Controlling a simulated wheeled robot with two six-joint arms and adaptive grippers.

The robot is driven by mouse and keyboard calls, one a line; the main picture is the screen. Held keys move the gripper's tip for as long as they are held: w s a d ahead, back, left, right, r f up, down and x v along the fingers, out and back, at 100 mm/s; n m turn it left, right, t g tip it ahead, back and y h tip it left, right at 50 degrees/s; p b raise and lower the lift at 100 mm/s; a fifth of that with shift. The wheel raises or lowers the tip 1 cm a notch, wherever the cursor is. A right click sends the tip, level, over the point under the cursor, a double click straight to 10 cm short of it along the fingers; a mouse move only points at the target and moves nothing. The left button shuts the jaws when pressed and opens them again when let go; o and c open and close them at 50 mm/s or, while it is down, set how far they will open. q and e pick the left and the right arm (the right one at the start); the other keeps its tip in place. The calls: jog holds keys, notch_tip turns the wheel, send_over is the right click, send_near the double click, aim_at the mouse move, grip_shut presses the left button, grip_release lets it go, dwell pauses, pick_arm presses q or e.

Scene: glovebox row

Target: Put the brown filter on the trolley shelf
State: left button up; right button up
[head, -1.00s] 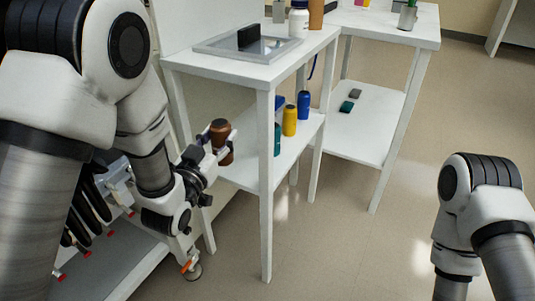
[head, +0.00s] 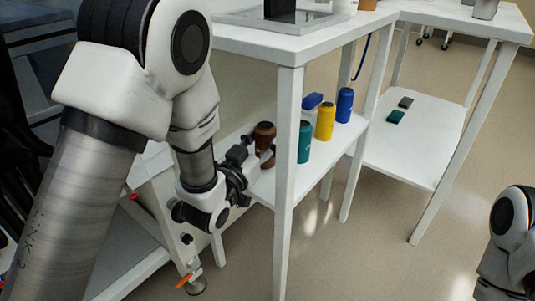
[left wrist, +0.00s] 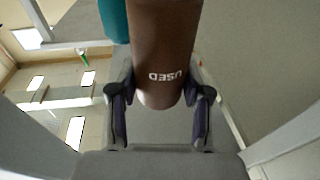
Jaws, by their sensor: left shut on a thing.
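The brown filter (head: 264,135) is a brown cylinder at the left end of the white lower shelf (head: 262,189). My left gripper (head: 258,158) is shut on it from the left side. In the left wrist view the filter (left wrist: 165,45) stands between the two dark finger pads of the gripper (left wrist: 160,108), with upside-down lettering "USED" on its side. I cannot tell whether its base touches the shelf. The gripper hides part of its lower body. My right arm shows at the lower right edge, but its gripper is out of the frame.
On the same shelf stand a teal bottle (head: 304,142), a yellow one (head: 325,121) and a blue one (head: 345,105), with a blue item (head: 312,101) behind. A white leg (head: 286,190) rises near the gripper. A white table top (head: 275,46) is above. Another low shelf holds two small blocks.

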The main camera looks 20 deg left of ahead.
pick_arm(q)
notch_tip(320, 180, down, 3)
jog(key=shift+r+b, duration=0.2)
jog(key=shift+b, duration=0.2)
jog(key=shift+r, duration=0.15)
jog(key=o, duration=1.3)
jog(key=shift+f, duration=0.2)
